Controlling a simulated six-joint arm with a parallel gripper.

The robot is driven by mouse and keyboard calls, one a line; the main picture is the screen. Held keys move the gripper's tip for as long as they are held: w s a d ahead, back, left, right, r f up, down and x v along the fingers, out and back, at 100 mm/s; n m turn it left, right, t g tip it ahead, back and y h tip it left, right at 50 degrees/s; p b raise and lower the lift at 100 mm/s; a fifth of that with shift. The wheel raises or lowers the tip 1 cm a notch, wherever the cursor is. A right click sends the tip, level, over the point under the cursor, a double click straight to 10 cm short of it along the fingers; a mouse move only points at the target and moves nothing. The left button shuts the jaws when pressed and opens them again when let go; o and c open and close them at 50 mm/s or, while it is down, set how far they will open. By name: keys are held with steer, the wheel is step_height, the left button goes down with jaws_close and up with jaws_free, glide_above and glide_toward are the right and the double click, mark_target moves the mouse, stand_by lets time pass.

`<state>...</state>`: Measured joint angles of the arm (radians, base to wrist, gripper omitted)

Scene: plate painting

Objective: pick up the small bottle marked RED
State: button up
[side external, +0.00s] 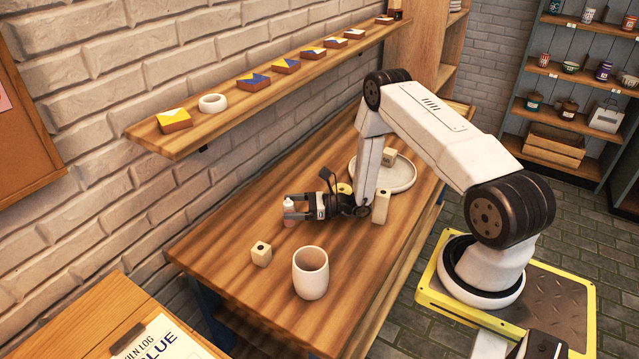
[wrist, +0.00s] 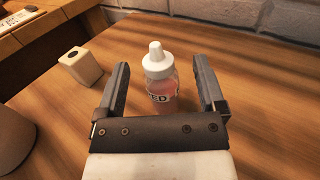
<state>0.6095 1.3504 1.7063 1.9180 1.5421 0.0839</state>
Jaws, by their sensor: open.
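The fingers are open, with a gap showing on each side of the bottle. In the side view, my gripper (side external: 290,206) is low over the table and reaches left around the bottle (side external: 288,208). The bottle's lower part is partly hidden by a finger there.
A cream block with a hole (side external: 261,254) and a white cup (side external: 310,272) stand nearer the table's front. A round plate (side external: 402,178) with a small block lies behind my arm. A taller block (side external: 381,206) stands beside my wrist. A wall shelf (side external: 170,143) runs above.

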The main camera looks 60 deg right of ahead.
steer(key=shift+w+a+f, duration=0.25)
steer(key=shift+w+a, duration=0.2)
steer(key=shift+w, duration=0.15)
steer(key=shift+w+a+f, duration=0.2)
steer(key=shift+w+a, duration=0.25)
steer(key=shift+w, duration=0.15)
jaws_close()
steer(key=shift+r, duration=0.2)
steer(key=shift+r, duration=0.85)
steer(key=s+a+r, duration=0.2)
steer(key=s+r, duration=0.9)
steer(key=s, duration=0.2)
steer(key=shift+s, duration=0.4)
steer(key=shift+a, duration=0.1)
